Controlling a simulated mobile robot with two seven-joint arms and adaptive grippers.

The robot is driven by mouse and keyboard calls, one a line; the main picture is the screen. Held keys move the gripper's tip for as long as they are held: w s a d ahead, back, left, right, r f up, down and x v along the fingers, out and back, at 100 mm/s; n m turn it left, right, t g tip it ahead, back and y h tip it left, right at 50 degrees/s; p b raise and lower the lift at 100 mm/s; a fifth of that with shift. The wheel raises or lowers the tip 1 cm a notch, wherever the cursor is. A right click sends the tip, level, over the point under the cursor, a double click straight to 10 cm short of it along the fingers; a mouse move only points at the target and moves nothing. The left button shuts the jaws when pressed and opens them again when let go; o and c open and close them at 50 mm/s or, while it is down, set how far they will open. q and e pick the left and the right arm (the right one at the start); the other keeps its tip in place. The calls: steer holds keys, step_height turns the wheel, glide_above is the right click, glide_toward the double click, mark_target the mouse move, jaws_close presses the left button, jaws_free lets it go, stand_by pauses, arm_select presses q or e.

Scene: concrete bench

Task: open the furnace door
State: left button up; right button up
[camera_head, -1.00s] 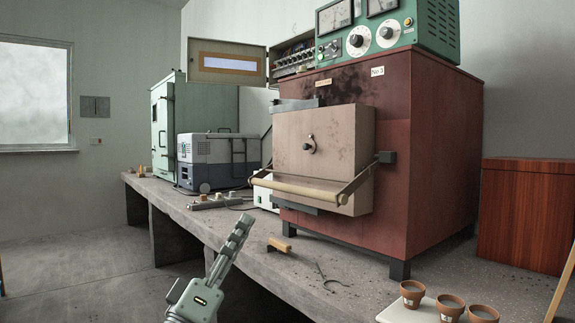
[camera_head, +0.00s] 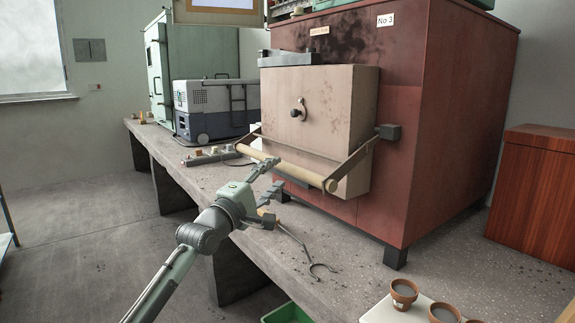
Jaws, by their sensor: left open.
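The red-brown furnace (camera_head: 420,130) stands on the concrete bench, marked No 3. Its beige door (camera_head: 340,112) is shut against the front, with a small dark knob on its face. A pale bar handle (camera_head: 295,170) runs across the lower front of the door on two dark side arms. My left gripper (camera_head: 268,180) is open just below the left part of the bar, one finger reaching up near it and the other lower. I cannot tell whether the upper finger touches the bar. My right gripper is not in view.
Tongs (camera_head: 308,255) lie on the bench below the door. Clay pots (camera_head: 404,293) stand on a pale board at the front right. A grey-blue box (camera_head: 213,108) and a pale green cabinet (camera_head: 165,70) stand behind at left. A green bin (camera_head: 287,314) is below the bench.

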mark_target(282, 169)
arm_select(q)
steer(key=shift+x, duration=2.7)
jaws_close()
